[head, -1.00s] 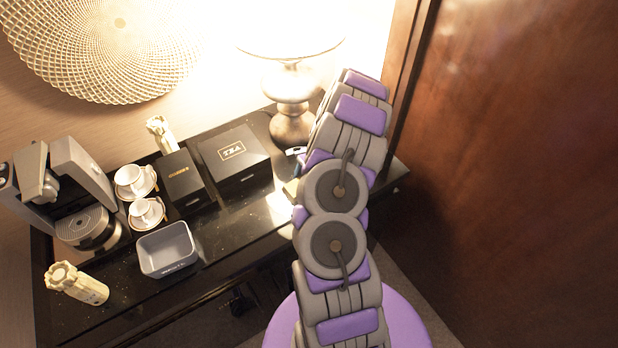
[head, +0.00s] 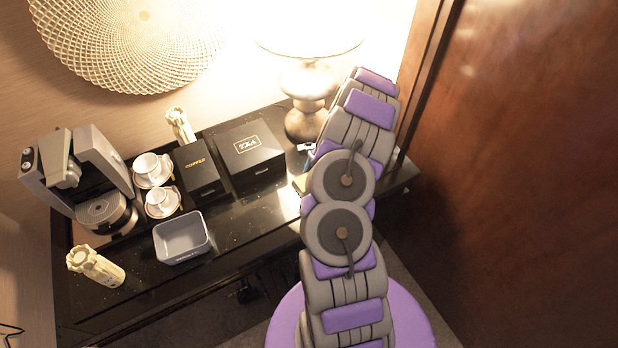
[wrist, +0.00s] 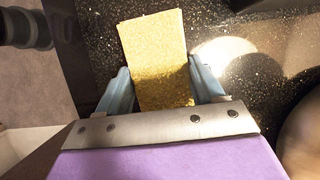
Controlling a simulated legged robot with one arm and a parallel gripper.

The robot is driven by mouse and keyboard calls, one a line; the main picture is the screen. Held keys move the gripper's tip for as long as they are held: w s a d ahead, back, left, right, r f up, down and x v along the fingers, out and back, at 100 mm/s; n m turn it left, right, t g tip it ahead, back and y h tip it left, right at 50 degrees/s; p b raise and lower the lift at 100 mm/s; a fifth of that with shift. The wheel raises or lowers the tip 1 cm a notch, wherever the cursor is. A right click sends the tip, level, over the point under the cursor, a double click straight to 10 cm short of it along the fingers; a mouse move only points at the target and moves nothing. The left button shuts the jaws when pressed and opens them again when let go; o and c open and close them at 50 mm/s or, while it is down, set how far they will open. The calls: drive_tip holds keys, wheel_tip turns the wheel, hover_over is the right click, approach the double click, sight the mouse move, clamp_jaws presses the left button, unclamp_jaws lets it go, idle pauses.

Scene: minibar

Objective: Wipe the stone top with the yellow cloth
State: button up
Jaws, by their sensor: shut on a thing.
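The yellow cloth (wrist: 155,55) is between the two blue fingers of my gripper (wrist: 160,88) in the wrist view, and my gripper is shut on it. The cloth reaches out past the fingertips over the dark speckled stone top (wrist: 218,25). I cannot tell whether it touches the stone. In the head view my arm hides most of my gripper; a small yellow bit of the cloth (head: 301,184) shows at the arm's left edge. The stone top (head: 225,232) runs along the wall, black and glossy.
Bare stone lies between the bin and my arm. A brown wooden panel (head: 520,150) stands at right.

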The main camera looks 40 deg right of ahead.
drive_tip(key=shift+s+d+f, duration=0.1)
drive_tip(key=shift+s+d, duration=0.1)
drive_tip(key=shift+d, duration=0.5)
drive_tip(key=shift+s+d+r, duration=0.1)
drive_tip(key=shift+s+d, duration=0.1)
drive_tip(key=shift+d, duration=0.5)
drive_tip(key=shift+s+d+f, duration=0.1)
drive_tip(key=shift+s+d, duration=0.1)
drive_tip(key=shift+d, duration=0.5)
drive_tip(key=shift+s+d, duration=0.2)
drive_tip(key=shift+d, duration=0.7)
drive_tip(key=shift+s+d, duration=0.2)
drive_tip(key=shift+d, duration=0.7)
drive_tip(key=shift+a, duration=0.2)
drive_tip(key=shift+w+a+f+p, duration=0.15)
drive_tip(key=shift+a+p, duration=0.4)
drive_tip(key=shift+a, duration=0.35)
drive_tip(key=shift+w+a+f+p, duration=0.1)
drive_tip(key=shift+a+p, duration=0.45)
drive_tip(key=shift+a, duration=0.35)
drive_tip(key=shift+a+p, duration=0.55)
drive_tip(key=shift+a, duration=0.4)
drive_tip(key=shift+w+a+r+p, duration=0.1)
drive_tip(key=shift+w+a+p, duration=0.2)
drive_tip(key=shift+a+p, duration=0.45)
drive_tip(key=shift+w+a+r+p, duration=0.1)
drive_tip(key=shift+w+a+p, duration=0.2)
drive_tip(key=shift+a, duration=0.8)
drive_tip(key=shift+w+a, duration=0.3)
drive_tip(key=shift+a, duration=0.3)
